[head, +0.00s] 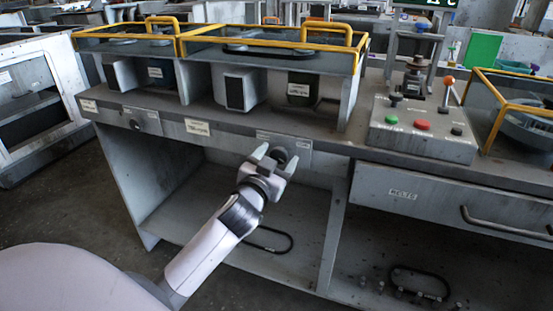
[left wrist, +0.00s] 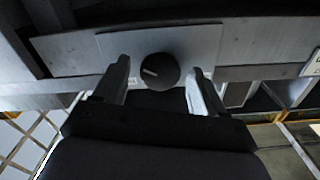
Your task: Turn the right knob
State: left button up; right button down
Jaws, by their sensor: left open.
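The right knob (head: 279,155) is a dark round knob on a light plate on the workbench's front edge. In the left wrist view the knob (left wrist: 160,71) is black with a pale pointer line, which runs slightly tilted from its middle toward the left. My left gripper (head: 275,160) is at the knob. Its two fingers (left wrist: 161,82) are open, one on each side of the knob, with a visible gap on both sides in the wrist view. Another knob (head: 134,124) sits farther left on the same front edge. My right gripper is in neither view.
A control box (head: 424,128) with green, red and black buttons stands on the bench to the right. Yellow-framed guards (head: 265,42) cover the housings above. A drawer (head: 440,203) with a bar handle is at the lower right. The shelf space below the knob is mostly open.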

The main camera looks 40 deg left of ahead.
pick_arm(q)
jog(key=c, duration=1.1)
jog(key=shift+o, duration=0.2)
jog(key=shift+m, duration=0.3)
jog(key=m+p, duration=0.2)
jog(key=m, duration=0.1)
jog(key=m+p, duration=0.1)
jog(key=m, duration=0.2)
jog(key=shift+p, duration=0.3)
jog(key=shift+m, duration=0.5)
jog(key=shift+f, duration=0.1)
